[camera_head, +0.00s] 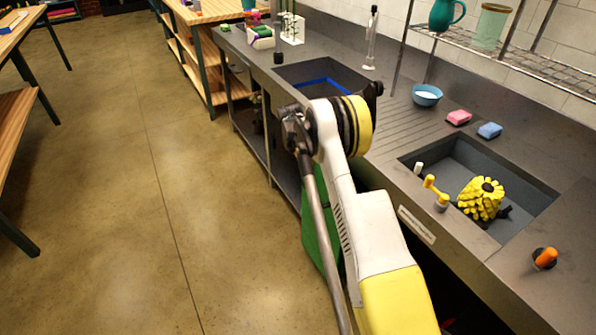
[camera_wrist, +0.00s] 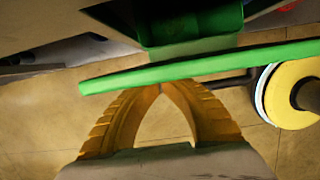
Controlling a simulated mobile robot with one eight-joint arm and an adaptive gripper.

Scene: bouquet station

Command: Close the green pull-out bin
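The green pull-out bin's front panel (camera_wrist: 250,62) runs across the wrist view as a slanted green bar, and a green bin body (camera_wrist: 195,25) shows behind it. In the head view the green panel (camera_head: 316,235) stands out below the counter's front edge, partly hidden behind my arm, so the bin is pulled out. My gripper (camera_wrist: 160,88) has its yellow ridged fingers drawn together in an arch, with the tips meeting at the panel's near edge. They look to be at or touching the panel; exact contact is unclear. My gripper is hidden in the head view.
The grey counter (camera_head: 395,190) with a sink (camera_head: 535,190) runs along the right. A yellow flower bunch (camera_head: 481,199) lies in the sink. The floor (camera_head: 120,170) to the left is clear. A wooden bench (camera_head: 10,125) stands at the far left.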

